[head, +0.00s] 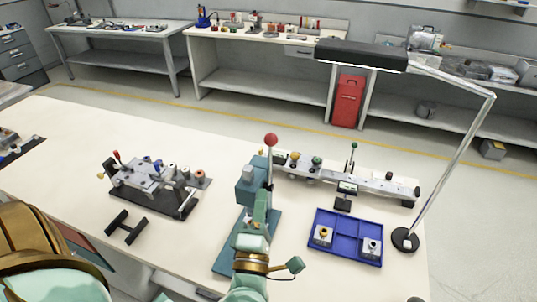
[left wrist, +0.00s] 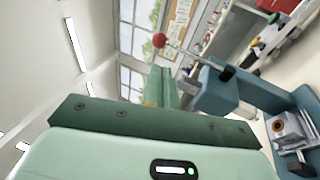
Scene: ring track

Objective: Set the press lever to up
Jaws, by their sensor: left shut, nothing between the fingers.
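The teal press (head: 247,183) stands on the table at the middle, and its head also shows at the right of the left wrist view (left wrist: 214,88). Its lever (head: 270,165) ends in a red ball (head: 271,140) and stands roughly upright in the head view. In the left wrist view the red ball (left wrist: 160,40) appears just beyond the fingertips. My left gripper (head: 262,198) is shut and empty, in front of the press and overlapping part of it. Whether it touches the lever cannot be told. My right gripper is not in view.
A blue tray (head: 345,247) with two small parts stands to the right, beside a lamp (head: 404,239). A long fixture rail (head: 370,182) lies behind it. A dark-based fixture (head: 155,196) sits left. The table between fixture and press is clear.

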